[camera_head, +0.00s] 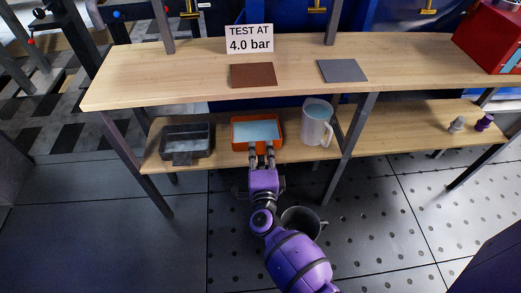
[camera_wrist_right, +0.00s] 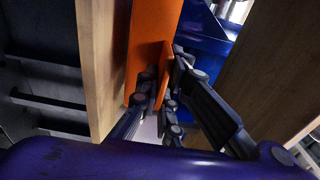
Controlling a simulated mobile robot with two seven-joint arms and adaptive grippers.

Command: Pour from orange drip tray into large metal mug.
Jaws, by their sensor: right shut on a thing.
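The orange drip tray (camera_head: 239,148) sits on the lower wooden shelf, level, with pale blue liquid in it. My right gripper (camera_head: 261,152) reaches in from the front and is shut on the tray's near edge. In the right wrist view, the right gripper's fingers (camera_wrist_right: 166,92) close on an orange tab of the tray (camera_wrist_right: 150,40). A large metal mug (camera_head: 296,217) with a side handle stands on the floor in front of the shelf, partly hidden by my right arm. My left gripper is not in view.
On the lower shelf (camera_head: 370,145), a dark grey tray (camera_head: 186,141) stands left of the orange tray and a pale pitcher (camera_head: 316,122) right of it. The upper tabletop (camera_head: 200,75) overhangs behind. A table leg (camera_head: 350,148) stands right of the pitcher.

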